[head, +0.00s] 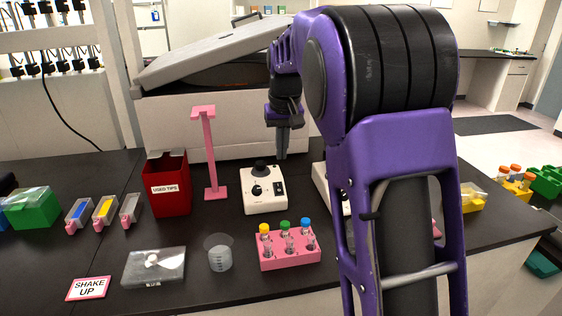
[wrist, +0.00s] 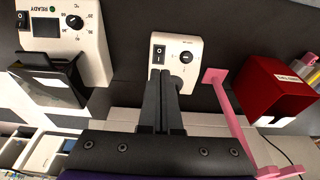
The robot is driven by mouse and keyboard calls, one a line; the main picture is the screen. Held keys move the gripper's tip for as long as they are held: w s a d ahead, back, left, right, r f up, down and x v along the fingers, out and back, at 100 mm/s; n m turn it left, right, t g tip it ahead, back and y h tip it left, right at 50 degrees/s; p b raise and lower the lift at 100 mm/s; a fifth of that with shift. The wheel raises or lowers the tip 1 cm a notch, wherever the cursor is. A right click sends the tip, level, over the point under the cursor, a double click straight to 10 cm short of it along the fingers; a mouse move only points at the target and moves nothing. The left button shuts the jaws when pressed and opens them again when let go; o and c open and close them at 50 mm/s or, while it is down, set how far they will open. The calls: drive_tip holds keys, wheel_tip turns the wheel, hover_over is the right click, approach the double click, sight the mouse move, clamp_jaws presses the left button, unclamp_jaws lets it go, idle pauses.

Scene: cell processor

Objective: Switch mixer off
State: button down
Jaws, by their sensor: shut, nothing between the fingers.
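The mixer (head: 265,204) is a small white box with a black cup on top, standing on the dark bench in the head view. Its front has a black dial and a black rocker switch (head: 279,188). In the wrist view the mixer (wrist: 196,72) shows its dial (wrist: 186,57) and the rocker switch (wrist: 159,55). I cannot tell which way the rocker is set. My gripper (head: 282,156) points down, above and slightly right of the mixer, apparently apart from it. In the wrist view my gripper (wrist: 160,74) is shut and empty, its tips appearing just below the switch.
A pink stand (head: 210,155) and a red used-tips bin (head: 166,188) stand left of the mixer. A pink tube rack (head: 289,255) and a beaker (head: 218,253) are in front. A white device with a READY display (wrist: 70,43) is beside the mixer, partly hidden by my arm.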

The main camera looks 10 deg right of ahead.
sight(279, 191)
drive_tip(key=b+x, duration=0.1)
drive_tip(key=x, duration=1.1)
drive_tip(key=shift+f, duration=0.2)
drive_tip(key=shift+f, duration=0.1)
drive_tip(key=shift+f+t+b, duration=0.3)
drive_tip(key=shift+f+b, duration=0.2)
drive_tip(key=shift+b, duration=0.75)
drive_tip(key=shift+r+p, duration=0.4)
drive_tip(key=shift+p, duration=0.1)
drive_tip(key=shift+r, duration=0.1)
drive_tip(key=shift+r+p, duration=0.65)
drive_tip(key=shift+r, duration=0.05)
